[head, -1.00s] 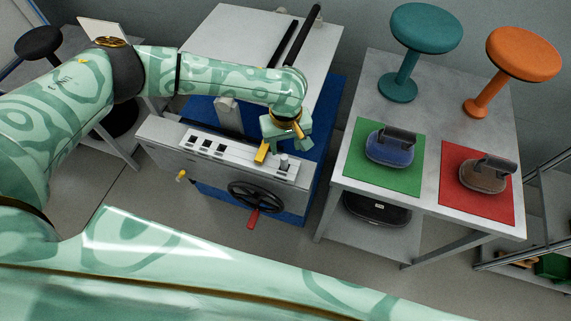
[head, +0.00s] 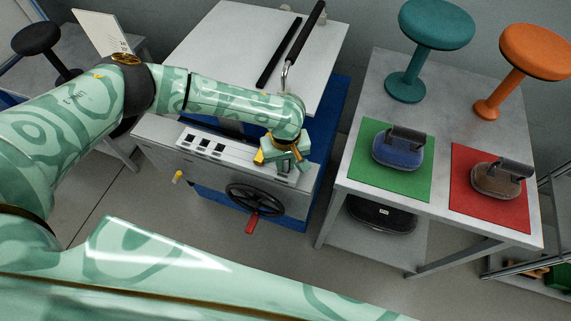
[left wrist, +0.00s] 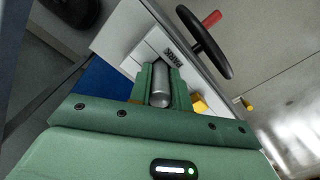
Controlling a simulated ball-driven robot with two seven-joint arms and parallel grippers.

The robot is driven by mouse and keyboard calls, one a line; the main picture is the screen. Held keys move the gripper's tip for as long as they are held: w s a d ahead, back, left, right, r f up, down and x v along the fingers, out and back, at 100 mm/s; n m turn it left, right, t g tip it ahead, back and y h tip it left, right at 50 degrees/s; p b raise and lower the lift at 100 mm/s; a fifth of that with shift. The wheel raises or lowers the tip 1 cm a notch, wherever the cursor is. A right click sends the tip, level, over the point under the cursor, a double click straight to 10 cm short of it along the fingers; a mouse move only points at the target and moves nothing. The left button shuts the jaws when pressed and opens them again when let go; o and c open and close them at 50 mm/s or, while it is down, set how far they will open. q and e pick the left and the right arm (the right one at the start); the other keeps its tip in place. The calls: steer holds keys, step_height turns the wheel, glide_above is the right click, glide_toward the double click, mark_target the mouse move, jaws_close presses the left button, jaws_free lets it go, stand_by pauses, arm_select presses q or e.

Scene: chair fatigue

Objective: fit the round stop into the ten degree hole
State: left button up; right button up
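The round stop (left wrist: 160,88), a smooth silver cylinder, shows in the left wrist view between the two green fingers of my left gripper (left wrist: 161,86). The fingers lie along both its sides with no clear gap. Its far end is at the light panel by a PARK label, and whether it sits in a hole there cannot be told. In the head view my left gripper (head: 284,158) is low over the right end of the light hole strip (head: 207,146) and hides the stop. Dark square labels mark the strip; I cannot read which is ten degrees. My right gripper is not in view.
A black handwheel (head: 254,199) with a red handle (head: 252,223) is on the machine's front below the strip. A yellow knob (head: 177,177) is left of it. A side table (head: 392,212) holds stools and two weights on green and red mats.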

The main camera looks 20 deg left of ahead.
arm_select(q)
jaws_close()
